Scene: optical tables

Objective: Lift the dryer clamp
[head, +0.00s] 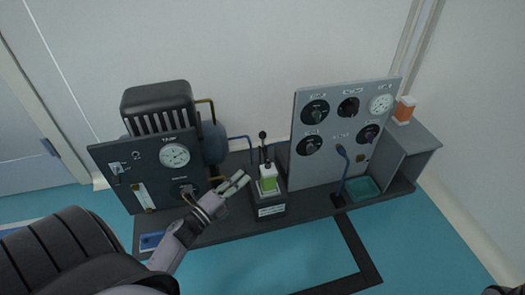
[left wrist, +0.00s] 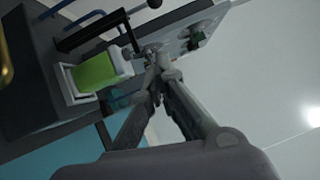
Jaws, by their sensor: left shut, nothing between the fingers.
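The dryer stand (head: 270,204) is a dark block with a white label, on the bench between two panels. A green and white cartridge (head: 268,181) sits upright in it. The dryer clamp appears to be the black lever (head: 264,148) with a ball knob, standing up above the cartridge. In the left wrist view the black clamp bar (left wrist: 98,30) passes beside the green cartridge (left wrist: 95,72). My left gripper (head: 243,178) is shut and empty, with its fingertips just left of the cartridge in the head view. Contact cannot be told.
A dark panel (head: 150,170) with a gauge and a black finned compressor (head: 160,105) stand at left. The floor in front looks clear.

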